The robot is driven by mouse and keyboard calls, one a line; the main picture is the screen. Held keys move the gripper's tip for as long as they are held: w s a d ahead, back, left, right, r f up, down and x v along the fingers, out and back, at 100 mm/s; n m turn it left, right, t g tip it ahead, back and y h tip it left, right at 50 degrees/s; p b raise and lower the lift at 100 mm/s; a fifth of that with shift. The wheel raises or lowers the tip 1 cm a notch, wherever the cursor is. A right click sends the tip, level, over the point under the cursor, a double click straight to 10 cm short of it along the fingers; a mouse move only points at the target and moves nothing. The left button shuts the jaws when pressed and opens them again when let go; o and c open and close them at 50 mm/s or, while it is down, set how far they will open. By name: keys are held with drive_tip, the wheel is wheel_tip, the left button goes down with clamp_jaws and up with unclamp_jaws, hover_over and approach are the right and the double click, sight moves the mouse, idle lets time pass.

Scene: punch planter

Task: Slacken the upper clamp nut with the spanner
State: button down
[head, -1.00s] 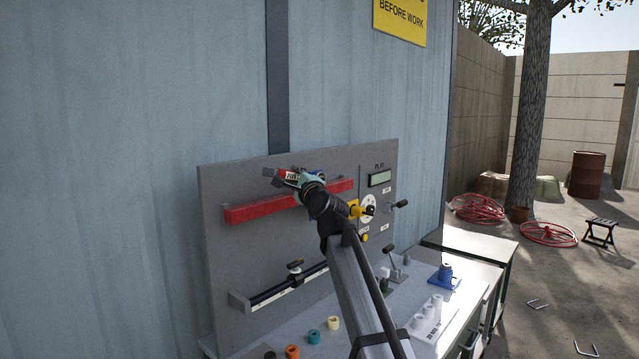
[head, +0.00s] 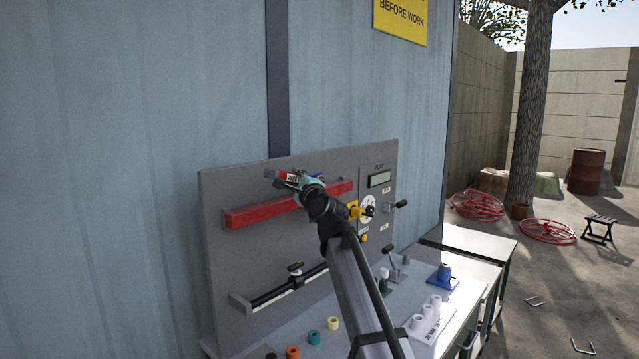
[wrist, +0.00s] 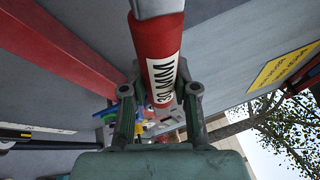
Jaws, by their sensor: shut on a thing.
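In the wrist view the two fingers of my gripper (wrist: 160,92) close on either side of the spanner's red handle (wrist: 162,45), which has a white label that seems to read 30 MM. A grey metal part of the spanner shows at the top edge of that view. The spanner's jaw cannot be made out clearly. I cannot pick out the upper clamp nut in either view.
The red rail (head: 240,216) crosses the grey panel (head: 222,260). Below it is a dark rail with a black-handled clamp (head: 295,268). A yellow fitting, a dial and levers (head: 399,204) are at the right. Coloured rings (head: 313,337) and a blue fixture (head: 444,273) stand on the bench.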

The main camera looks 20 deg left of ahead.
drive_tip(key=shift+d, duration=0.1)
drive_tip(key=s+d, duration=0.2)
drive_tip(key=d, duration=0.6)
drive_tip(key=shift+s+d+b, duration=0.25)
drive_tip(key=shift+s+b, duration=0.15)
drive_tip(key=shift+b, duration=0.05)
idle(0.7)
drive_tip(key=shift+r, duration=0.1)
drive_tip(key=w+d+f+m+t+h, duration=0.1)
drive_tip(key=d+f+h, duration=0.4)
drive_tip(key=d, duration=1.3)
drive_tip(key=w+d+f+m+t+h, duration=0.2)
drive_tip(key=d+f+m+t+h, duration=0.1)
drive_tip(key=d+f, duration=0.9)
drive_tip(key=w+d+f+m+t+h, duration=0.2)
drive_tip(key=d+f+m+h, duration=0.3)
drive_tip(key=d, duration=1.8)
wheel_tip(320, 180, down, 5)
drive_tip(key=shift+d+r+m+h, duration=0.15)
drive_tip(key=shift+d+m+h, duration=0.15)
drive_tip(key=shift+h, duration=0.5)
